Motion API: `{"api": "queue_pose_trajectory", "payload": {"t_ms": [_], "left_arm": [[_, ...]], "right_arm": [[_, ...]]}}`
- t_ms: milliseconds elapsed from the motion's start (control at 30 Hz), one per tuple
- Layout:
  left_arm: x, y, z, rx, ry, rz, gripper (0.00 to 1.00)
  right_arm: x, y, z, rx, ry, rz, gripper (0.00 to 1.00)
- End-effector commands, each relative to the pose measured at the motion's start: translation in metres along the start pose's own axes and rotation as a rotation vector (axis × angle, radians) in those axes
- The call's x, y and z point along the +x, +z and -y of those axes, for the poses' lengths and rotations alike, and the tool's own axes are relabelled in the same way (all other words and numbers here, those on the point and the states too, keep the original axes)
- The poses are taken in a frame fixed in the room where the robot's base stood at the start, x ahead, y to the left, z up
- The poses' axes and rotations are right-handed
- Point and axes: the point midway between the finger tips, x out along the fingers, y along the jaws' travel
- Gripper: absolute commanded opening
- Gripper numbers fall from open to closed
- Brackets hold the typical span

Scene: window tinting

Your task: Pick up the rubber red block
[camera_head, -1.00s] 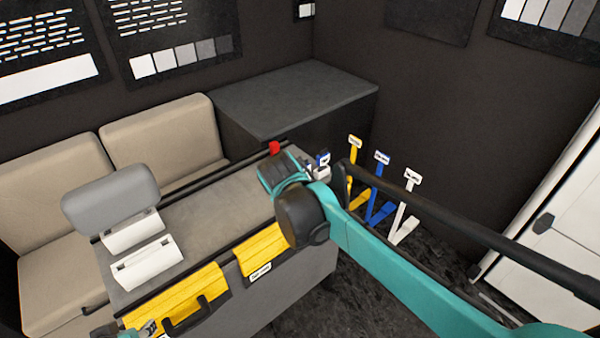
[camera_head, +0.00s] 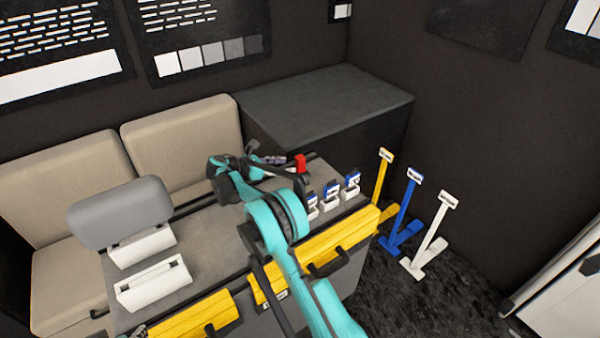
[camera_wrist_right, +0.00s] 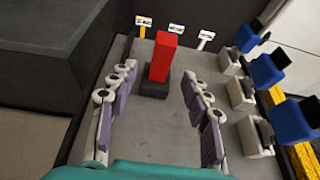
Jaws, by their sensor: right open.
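The red block (camera_head: 300,163) stands upright at the far end of the grey table. In the right wrist view the red block (camera_wrist_right: 166,58) stands on a small dark base, ahead of the gripper and between the lines of its two fingers. My right gripper (camera_head: 276,161) is open and empty, just left of the block in the head view. In the right wrist view its purple-padded fingers (camera_wrist_right: 158,80) are spread on either side, with the block a little beyond the tips. My left gripper does not show clearly in the head view.
Several blue-and-white holders (camera_head: 331,190) line the table's right side, close to the right gripper. Yellow cases (camera_head: 190,318) hang along the front edge. White holders (camera_head: 153,284) and a grey pad (camera_head: 120,212) stand at left. Scrapers (camera_head: 408,215) stand at right.

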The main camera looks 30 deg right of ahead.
Motion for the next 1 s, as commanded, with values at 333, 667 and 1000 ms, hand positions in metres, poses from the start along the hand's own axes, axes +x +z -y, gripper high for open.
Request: {"api": "queue_pose_trajectory", "payload": {"t_ms": [333, 667, 1000], "left_arm": [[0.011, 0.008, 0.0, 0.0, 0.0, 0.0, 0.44], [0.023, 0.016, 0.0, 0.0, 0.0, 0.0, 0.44], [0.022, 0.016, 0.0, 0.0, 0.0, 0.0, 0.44]], "right_arm": [[0.036, -0.003, 0.0, -0.003, -0.002, 0.002, 0.48], [0.076, -0.004, 0.0, -0.003, -0.001, 0.002, 0.48], [0.076, -0.003, 0.0, -0.003, -0.001, 0.002, 0.03]]}}
